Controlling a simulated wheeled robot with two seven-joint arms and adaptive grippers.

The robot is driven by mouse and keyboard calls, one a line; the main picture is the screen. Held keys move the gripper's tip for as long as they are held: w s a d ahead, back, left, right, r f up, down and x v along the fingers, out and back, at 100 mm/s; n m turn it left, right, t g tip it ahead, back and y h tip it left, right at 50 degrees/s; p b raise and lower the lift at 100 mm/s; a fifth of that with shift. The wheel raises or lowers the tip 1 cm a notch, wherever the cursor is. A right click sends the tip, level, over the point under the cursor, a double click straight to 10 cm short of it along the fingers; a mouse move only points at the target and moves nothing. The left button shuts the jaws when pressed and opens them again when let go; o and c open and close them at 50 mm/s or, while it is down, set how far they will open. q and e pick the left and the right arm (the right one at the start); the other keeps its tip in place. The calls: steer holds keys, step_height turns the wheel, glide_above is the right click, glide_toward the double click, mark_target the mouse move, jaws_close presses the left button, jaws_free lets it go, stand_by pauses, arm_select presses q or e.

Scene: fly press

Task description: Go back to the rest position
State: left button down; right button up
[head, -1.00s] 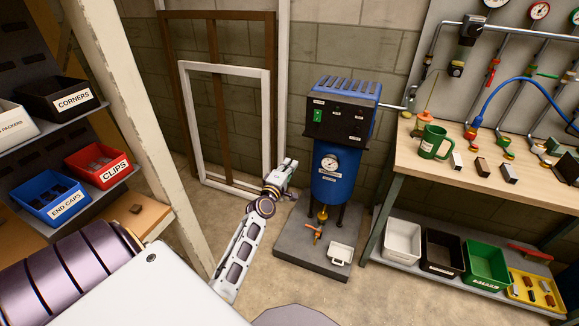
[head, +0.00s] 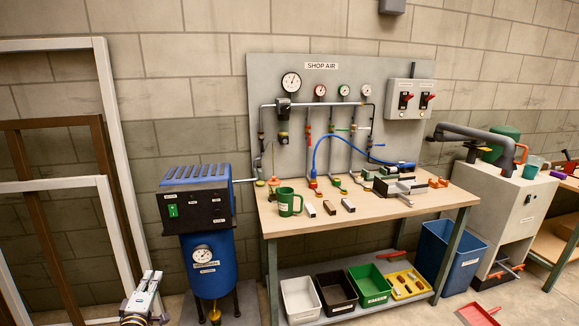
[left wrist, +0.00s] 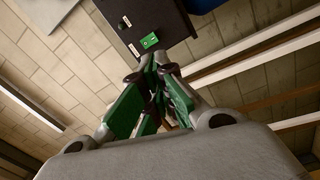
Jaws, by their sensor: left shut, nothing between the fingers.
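My left gripper (head: 148,284) shows at the bottom left of the head view, pointing up in front of the white frame and to the left of the blue air dryer. In the left wrist view its green-padded fingers (left wrist: 155,70) come together at the tips, shut with nothing between them. Beyond them is the dark panel of the blue machine (left wrist: 150,25) with its green switch. My right gripper is not in view.
The blue machine (head: 210,265) stands close to the right of my left gripper. White and brown frames (head: 118,170) lean on the wall at left. The workbench (head: 400,208) holds a green mug (head: 288,201). A blue bin (head: 447,262) and red dustpan (head: 478,314) are at right.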

arm_select(q)
steer(key=s+d+f+m+g+h, duration=0.15)
steer(key=f+m, duration=0.25)
steer(key=f, duration=0.8)
steer(key=s+d+f+m+g, duration=0.1)
steer(key=d+f+m+g, duration=0.25)
steer(key=f, duration=0.85)
steer(key=s+d+f+m+g+h, duration=0.1)
steer(key=s+d+f+m+g, duration=0.15)
steer(key=s+f, duration=0.5)
steer(key=s+d+f+m+g, duration=0.2)
steer(key=s+d+f+m, duration=0.15)
steer(key=f, duration=0.75)
steer(key=s+d+f+m+g, duration=0.2)
steer(key=s+f+m+g, duration=0.2)
steer(key=s+f, duration=1.2)
steer(key=s+a+f+m+g, duration=0.1)
steer(key=s+f+m+g, duration=0.1)
steer(key=s, duration=2.1)
steer(key=shift+f+g+h, duration=0.35)
steer(key=shift+f+g, duration=0.2)
steer(key=shift+f, duration=0.4)
steer(key=shift+a, duration=0.1)
